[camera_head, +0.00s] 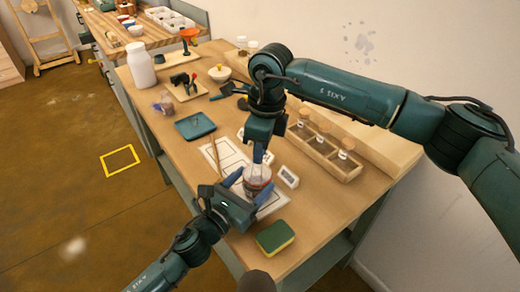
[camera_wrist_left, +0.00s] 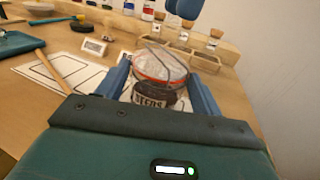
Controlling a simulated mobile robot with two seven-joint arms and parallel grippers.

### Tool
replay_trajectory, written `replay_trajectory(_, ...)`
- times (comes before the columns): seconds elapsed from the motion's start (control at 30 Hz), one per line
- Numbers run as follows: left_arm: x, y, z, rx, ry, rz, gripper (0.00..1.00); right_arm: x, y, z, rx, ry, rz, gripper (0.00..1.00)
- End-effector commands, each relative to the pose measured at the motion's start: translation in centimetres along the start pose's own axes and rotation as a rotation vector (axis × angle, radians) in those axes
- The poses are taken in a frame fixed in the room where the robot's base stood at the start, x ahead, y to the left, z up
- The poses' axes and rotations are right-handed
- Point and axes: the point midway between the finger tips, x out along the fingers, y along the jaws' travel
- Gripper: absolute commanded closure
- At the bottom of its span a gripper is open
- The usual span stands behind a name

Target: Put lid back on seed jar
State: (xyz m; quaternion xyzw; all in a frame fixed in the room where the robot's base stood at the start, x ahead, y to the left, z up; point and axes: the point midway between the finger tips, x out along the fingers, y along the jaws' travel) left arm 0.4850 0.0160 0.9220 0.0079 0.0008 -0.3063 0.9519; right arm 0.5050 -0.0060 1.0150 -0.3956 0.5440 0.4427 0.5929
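The seed jar (camera_head: 257,174) stands upright on the mat near the table's front. In the left wrist view the jar (camera_wrist_left: 161,72) has a clear glass top, an orange-red ring, a thin wire across it and a dark label. My left gripper (camera_head: 251,187) has one blue finger on each side of the jar and appears closed on it. My right gripper (camera_head: 263,155) points down just above the jar; its fingertips show in the left wrist view (camera_wrist_left: 186,9). Its finger gap is unclear. The clear top looks like a lid over the ring, but whether it is seated is unclear.
A green-yellow sponge (camera_head: 275,237) lies near the front edge. A white label stand (camera_head: 288,177) is right of the jar, and a wooden rack (camera_head: 322,152) with small bottles is behind it. A blue tray (camera_head: 195,126) and a wooden stick (camera_head: 216,160) lie to the left.

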Motion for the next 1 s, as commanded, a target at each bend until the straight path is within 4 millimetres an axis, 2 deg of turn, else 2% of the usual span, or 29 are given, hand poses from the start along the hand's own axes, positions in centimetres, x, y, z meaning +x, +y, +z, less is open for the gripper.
replay_trajectory(0.03, 0.0, 0.0, 0.0, 0.001, -0.001, 0.000, 0.29, 0.0, 0.0, 0.0, 0.000, 0.000, 0.000, 0.85)
replay_trajectory(0.2, 0.0, 0.0, 0.2, 0.000, -0.004, -0.001, 0.15, 0.0, 0.0, 0.0, 0.000, 0.000, 0.000, 0.85)
replay_trajectory(0.47, -0.1, 0.0, 0.2, 0.000, -0.005, -0.002, 0.15, 0.0, 0.0, 0.0, 0.000, 0.000, 0.000, 0.85)
replay_trajectory(0.57, -0.8, -0.1, 0.1, 0.000, -0.004, -0.002, 0.15, 0.2, 0.0, 0.0, 0.000, 0.000, 0.000, 0.85)
replay_trajectory(0.67, -2.5, -0.1, 0.0, 0.000, -0.003, -0.002, 0.15, 0.4, 0.0, -0.1, 0.000, 0.000, 0.000, 0.85)
replay_trajectory(1.0, -10.1, -0.1, -0.3, 0.000, -0.001, -0.002, 0.15, 2.3, 0.0, -0.2, 0.000, 0.000, 0.000, 0.85)
